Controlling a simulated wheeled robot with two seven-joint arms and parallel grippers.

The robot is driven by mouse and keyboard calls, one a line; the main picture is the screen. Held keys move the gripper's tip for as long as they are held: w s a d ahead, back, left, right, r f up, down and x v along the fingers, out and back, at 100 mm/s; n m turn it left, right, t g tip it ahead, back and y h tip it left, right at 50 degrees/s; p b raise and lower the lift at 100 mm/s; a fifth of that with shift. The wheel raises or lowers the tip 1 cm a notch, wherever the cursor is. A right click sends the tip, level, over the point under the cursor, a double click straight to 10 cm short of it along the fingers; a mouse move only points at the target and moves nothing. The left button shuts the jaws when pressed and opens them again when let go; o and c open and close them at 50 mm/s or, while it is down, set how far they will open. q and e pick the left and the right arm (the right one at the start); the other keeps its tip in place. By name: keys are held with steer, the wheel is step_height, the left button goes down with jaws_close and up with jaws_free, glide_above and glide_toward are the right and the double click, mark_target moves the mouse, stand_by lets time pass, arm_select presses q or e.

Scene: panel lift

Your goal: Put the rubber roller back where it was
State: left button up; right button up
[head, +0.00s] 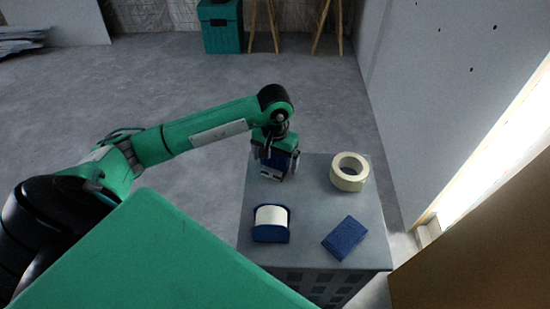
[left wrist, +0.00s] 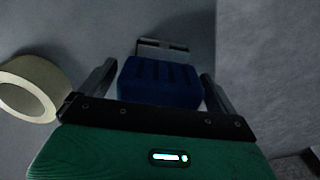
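My left gripper (head: 278,165) is low over the back left of the grey cabinet top (head: 315,205). Its fingers lie along both sides of a dark blue, grooved block (left wrist: 160,82) and appear to touch it. A small grey metal piece (left wrist: 162,48) shows just beyond the block in the left wrist view; I cannot tell whether they are joined. A white roll in a blue holder (head: 271,222) stands at the front left of the top. I cannot tell for sure which thing is the rubber roller. My right gripper is not in view.
A cream tape roll (head: 349,171) lies at the back right of the top and also shows in the left wrist view (left wrist: 30,88). A blue sponge-like block (head: 344,238) lies at the front right. A grey panel (head: 455,80) stands to the right. The middle of the top is clear.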

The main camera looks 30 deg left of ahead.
arm_select(q)
step_height(320, 180, up, 12)
steer(key=shift+r+p, duration=0.1)
steer(key=shift+p, duration=0.4)
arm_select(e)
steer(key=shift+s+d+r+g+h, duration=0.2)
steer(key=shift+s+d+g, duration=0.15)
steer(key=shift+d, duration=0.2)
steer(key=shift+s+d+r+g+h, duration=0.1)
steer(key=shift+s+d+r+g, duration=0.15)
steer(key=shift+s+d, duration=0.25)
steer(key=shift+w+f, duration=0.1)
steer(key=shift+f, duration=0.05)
